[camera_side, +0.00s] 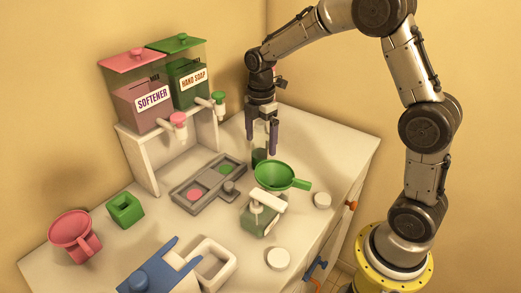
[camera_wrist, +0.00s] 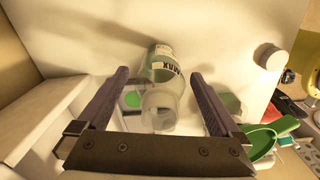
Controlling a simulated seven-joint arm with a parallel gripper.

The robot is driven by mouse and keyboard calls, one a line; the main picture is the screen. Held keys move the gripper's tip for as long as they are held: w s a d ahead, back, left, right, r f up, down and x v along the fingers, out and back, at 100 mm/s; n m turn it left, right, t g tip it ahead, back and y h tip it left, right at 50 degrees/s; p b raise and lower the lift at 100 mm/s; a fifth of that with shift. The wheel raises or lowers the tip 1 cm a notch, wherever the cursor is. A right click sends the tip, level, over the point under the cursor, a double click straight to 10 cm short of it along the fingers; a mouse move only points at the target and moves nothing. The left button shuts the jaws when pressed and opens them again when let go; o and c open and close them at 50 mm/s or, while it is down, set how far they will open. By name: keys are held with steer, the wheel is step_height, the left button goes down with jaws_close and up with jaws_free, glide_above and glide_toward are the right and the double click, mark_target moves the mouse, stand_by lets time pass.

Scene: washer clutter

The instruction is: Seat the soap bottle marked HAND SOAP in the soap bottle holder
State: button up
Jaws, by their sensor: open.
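My gripper (camera_side: 263,145) is open, pointing down near the back right of the counter. A translucent bottle (camera_side: 259,156), dark greenish in the side view, stands below and partly between my fingers. In the wrist view the same bottle (camera_wrist: 163,100) shows between the open fingers (camera_wrist: 158,75), its neck toward the camera. Its dark label lettering is not clearly readable. Another greenish bottle-like item (camera_side: 258,219) with a white top stands in front of the green funnel. I cannot tell which item is the bottle holder.
A pink SOFTENER tank (camera_side: 144,105) shares a white stand (camera_side: 140,155). A grey tray (camera_side: 188,200) has pink and green discs. A green funnel (camera_side: 278,177), pink funnel (camera_side: 72,232), green block (camera_side: 125,209), white frame (camera_side: 212,285) and white caps (camera_side: 278,259) surround it.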

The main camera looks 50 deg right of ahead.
steer(key=shift+f, duration=0.85)
steer(key=shift+c, duration=0.2)
steer(key=c, duration=1.4)
jaws_close()
steer(key=shift+r, duration=0.15)
